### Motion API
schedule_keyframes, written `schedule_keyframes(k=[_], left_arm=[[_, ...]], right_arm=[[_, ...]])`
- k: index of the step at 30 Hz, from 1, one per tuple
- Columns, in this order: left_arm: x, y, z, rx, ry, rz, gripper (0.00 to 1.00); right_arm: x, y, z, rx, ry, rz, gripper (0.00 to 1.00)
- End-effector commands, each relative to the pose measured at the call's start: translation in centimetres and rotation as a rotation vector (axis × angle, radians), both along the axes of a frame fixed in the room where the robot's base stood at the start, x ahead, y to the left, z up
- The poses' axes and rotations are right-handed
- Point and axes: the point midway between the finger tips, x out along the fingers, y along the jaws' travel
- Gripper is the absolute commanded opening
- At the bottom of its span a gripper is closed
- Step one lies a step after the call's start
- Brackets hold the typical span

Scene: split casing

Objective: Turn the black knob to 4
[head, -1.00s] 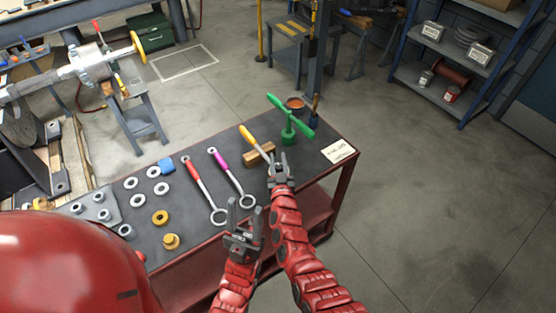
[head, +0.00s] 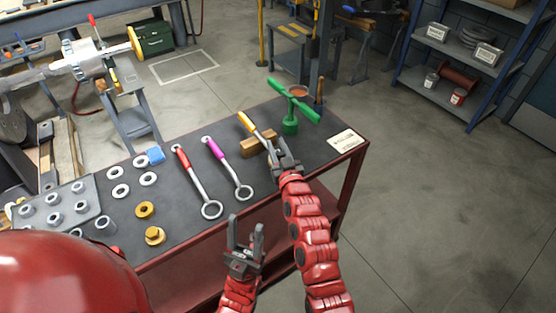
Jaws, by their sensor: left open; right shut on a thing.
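I cannot make out a black knob or a number scale in the head view. My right gripper (head: 284,150) is over the far part of the dark bench top (head: 205,137), beside a wooden block (head: 257,143). It is shut at the lower end of an orange-handled tool (head: 247,123), whose handle points up and left past the block. The jaws hide the tool's end. My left gripper (head: 245,236) is open and empty, fingers up, in front of the bench's near edge.
A red-handled wrench (head: 190,172), a purple-handled wrench (head: 224,160), several rings and a grey block with studs (head: 55,205) lie on the bench. A green cross-handled tool (head: 290,122) stands beyond my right gripper. Open floor lies right of the bench.

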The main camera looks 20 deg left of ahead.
Motion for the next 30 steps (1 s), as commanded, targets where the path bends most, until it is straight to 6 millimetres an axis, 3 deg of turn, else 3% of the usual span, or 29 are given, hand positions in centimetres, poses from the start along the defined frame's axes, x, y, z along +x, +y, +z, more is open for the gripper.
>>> schedule_keyframes(k=[1,15,21,30], left_arm=[[0.0,0.0,-2.6,0.000,0.000,0.000,0.50],[0.0,0.0,-15.1,0.000,0.000,0.000,0.50],[0.0,0.0,-19.4,0.000,0.000,0.000,0.50],[0.0,0.0,-24.2,0.000,0.000,0.000,0.50]], right_arm=[[0.0,0.1,-1.2,0.000,-0.006,0.015,0.00],[-0.3,0.4,-1.1,0.005,-0.007,0.186,0.00],[-0.5,0.5,-0.9,0.004,-0.004,0.271,0.00],[-0.8,0.8,-0.7,0.002,0.002,0.393,0.00]])
